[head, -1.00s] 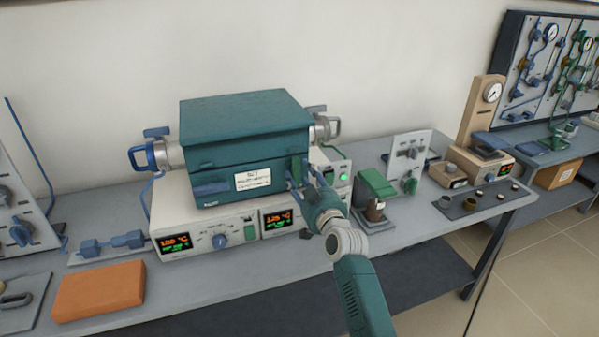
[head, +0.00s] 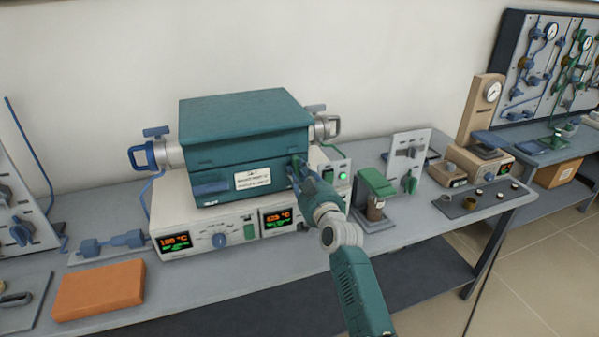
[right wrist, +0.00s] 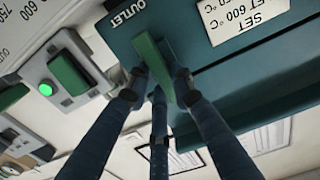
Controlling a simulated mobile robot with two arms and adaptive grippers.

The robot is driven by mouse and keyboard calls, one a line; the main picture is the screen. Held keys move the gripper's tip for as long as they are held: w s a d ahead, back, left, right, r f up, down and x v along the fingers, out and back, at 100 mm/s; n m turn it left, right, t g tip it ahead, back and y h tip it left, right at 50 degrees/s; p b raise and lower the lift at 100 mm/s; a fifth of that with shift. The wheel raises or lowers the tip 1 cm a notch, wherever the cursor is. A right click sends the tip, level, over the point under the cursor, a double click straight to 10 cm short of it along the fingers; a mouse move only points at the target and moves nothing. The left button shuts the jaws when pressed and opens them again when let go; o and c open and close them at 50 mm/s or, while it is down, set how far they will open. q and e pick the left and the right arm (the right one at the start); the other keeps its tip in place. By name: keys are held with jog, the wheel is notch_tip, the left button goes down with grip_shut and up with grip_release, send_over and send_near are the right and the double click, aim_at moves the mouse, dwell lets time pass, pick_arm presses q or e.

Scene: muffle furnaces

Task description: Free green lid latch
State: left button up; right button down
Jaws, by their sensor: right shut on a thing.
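The teal furnace box (head: 245,135) stands on a white control unit. The green lid latch (right wrist: 148,52) is on the box's front face beside the "OUTLET" lettering. It is tilted in the right wrist view. My right gripper (right wrist: 158,85) has its fingers around the latch and is shut on it. In the head view my right gripper (head: 298,170) is at the right end of the box front and mostly hides the latch. A blue latch (head: 211,188) sits at the left of the same front. My left gripper is out of view.
The white control unit (head: 190,246) has two lit displays and a blue knob. A small green-topped device (head: 376,184) stands right of my arm. An orange block (head: 100,290) lies at the front left. Clamped fittings project from both sides of the box.

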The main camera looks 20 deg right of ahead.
jog(key=shift+m, duration=0.3)
jog(key=m, duration=0.5)
jog(key=f+m+p, duration=0.1)
jog(key=m, duration=0.5)
jog(key=m+p, duration=0.1)
jog(key=m, duration=0.5)
jog(key=shift+d+f, duration=0.2)
jog(key=shift+f, duration=0.05)
dwell(0.3)
jog(key=c, duration=1.5)
grip_release()
